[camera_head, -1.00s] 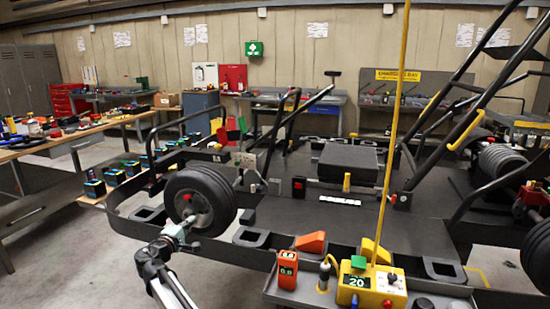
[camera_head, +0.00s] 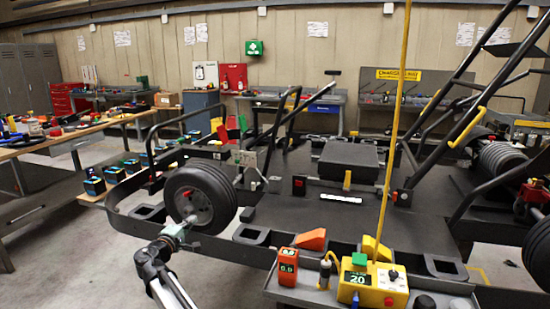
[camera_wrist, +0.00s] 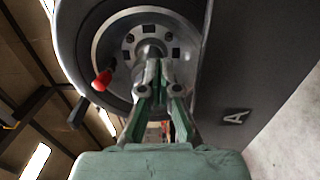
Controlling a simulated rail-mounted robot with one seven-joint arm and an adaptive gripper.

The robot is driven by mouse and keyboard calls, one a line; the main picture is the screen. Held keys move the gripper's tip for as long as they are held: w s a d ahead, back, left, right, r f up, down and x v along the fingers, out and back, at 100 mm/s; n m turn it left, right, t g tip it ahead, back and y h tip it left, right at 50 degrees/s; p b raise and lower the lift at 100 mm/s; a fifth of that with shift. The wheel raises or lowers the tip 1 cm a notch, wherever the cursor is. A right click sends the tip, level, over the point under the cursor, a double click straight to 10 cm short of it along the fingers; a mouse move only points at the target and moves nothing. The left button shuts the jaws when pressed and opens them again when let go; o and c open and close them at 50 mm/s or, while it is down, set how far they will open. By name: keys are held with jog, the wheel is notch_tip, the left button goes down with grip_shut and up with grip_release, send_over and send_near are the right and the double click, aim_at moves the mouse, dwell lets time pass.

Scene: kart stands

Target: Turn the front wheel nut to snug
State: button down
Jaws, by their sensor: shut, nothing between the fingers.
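The front wheel (camera_head: 222,192) is a black tyre with a grey hub at the left front of the kart. In the wrist view its metal hub (camera_wrist: 118,42) has a round nut or stub (camera_wrist: 150,48) at the centre, with dark square holes around it. My green gripper (camera_head: 188,220) is in front of the hub. In the wrist view my gripper's fingertips (camera_wrist: 160,72) are together just below the nut, with nothing between them. They overlap the nut's lower edge in the picture, and I cannot tell whether they touch it. A red-tipped lever (camera_wrist: 102,80) stands left of the nut.
The black kart frame (camera_head: 260,248) runs right of the wheel. An orange handheld device (camera_head: 288,268) and a yellow box reading 20 (camera_head: 372,284) sit on the front tray. A cluttered workbench (camera_head: 68,138) stands at left. The floor left of my arm is clear.

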jog(key=b+v, duration=0.1)
jog(key=v, duration=0.4)
jog(key=shift+s, duration=0.15)
